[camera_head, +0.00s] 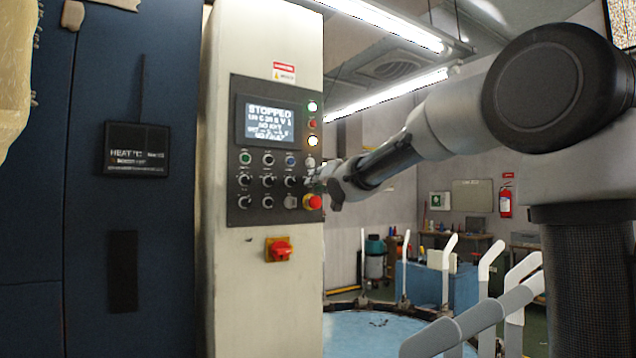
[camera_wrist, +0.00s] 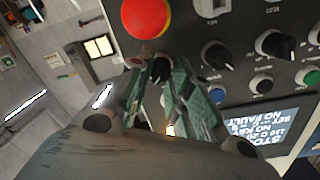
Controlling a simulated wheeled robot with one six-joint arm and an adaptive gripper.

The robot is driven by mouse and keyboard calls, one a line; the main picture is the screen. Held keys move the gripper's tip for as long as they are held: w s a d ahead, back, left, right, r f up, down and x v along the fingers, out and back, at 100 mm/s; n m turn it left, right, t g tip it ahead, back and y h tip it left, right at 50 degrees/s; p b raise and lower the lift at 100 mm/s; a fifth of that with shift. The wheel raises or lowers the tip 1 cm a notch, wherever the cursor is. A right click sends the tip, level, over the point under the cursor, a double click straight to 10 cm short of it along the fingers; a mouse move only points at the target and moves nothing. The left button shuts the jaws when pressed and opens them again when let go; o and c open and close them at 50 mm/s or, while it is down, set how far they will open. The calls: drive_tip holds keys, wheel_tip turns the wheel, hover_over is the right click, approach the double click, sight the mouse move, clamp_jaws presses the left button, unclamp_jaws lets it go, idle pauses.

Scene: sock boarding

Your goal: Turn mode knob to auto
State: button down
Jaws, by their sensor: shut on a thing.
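The control panel (camera_head: 236,150) is dark, with a lit screen (camera_head: 269,122) reading "STOPPED" and rows of knobs and buttons below it. My gripper (camera_head: 311,180) reaches the panel's right edge, just above the red emergency button (camera_head: 313,202). In the wrist view, turned roughly upside down, my gripper's green-padded fingers (camera_wrist: 160,80) are shut on a black knob (camera_wrist: 160,68) beside the red button (camera_wrist: 146,16). The fingers partly cover this knob, so its pointer cannot be read. Its label is not legible, so I cannot confirm from lettering that it is the mode knob.
Other black knobs (camera_wrist: 217,54) and a blue button (camera_wrist: 216,95) sit close to my fingers. A red switch on a yellow plate (camera_head: 279,249) is lower on the cream cabinet (camera_head: 225,290). A blue round platform (camera_head: 350,335) with white upright forms stands below my arm.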

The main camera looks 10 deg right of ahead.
idle(0.3)
drive_tip(key=c, duration=1.3)
unclamp_jaws()
drive_tip(key=shift+s, duration=0.1)
drive_tip(key=v, duration=1.2)
